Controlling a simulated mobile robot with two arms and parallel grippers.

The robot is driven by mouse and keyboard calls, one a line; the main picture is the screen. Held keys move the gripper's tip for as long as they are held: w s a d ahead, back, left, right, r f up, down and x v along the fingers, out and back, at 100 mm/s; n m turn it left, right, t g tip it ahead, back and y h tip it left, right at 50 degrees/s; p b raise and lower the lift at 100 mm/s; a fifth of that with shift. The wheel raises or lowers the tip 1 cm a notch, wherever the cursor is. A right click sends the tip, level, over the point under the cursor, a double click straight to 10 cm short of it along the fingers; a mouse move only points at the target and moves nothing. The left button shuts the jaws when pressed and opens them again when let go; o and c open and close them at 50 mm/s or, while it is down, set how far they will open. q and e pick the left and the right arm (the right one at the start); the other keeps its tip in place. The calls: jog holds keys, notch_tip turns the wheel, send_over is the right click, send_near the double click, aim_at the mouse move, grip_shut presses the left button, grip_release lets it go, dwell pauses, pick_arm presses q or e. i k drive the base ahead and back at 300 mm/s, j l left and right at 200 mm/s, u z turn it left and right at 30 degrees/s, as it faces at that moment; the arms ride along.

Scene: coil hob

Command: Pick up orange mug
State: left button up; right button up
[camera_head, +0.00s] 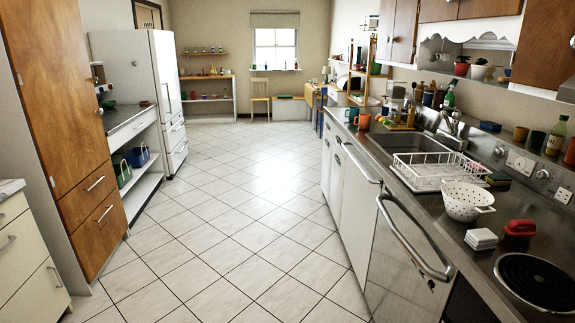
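An orange mug (363,122) stands on the right-hand counter, beyond the sink and near the counter's front edge. A green mug (352,114) stands just to its left and slightly farther back. Both look small and distant. Neither of my grippers shows in the view, so I cannot see what they hold.
The sink (398,143), a white dish rack (436,167), a white colander (467,201) and a coil hob (537,281) line the right counter. The dishwasher handle (408,238) sticks out. A tall wooden cabinet (62,110) and fridge (143,75) stand left. The tiled floor (235,200) between is clear.

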aim_at(365, 120)
jog(key=i, duration=2.2)
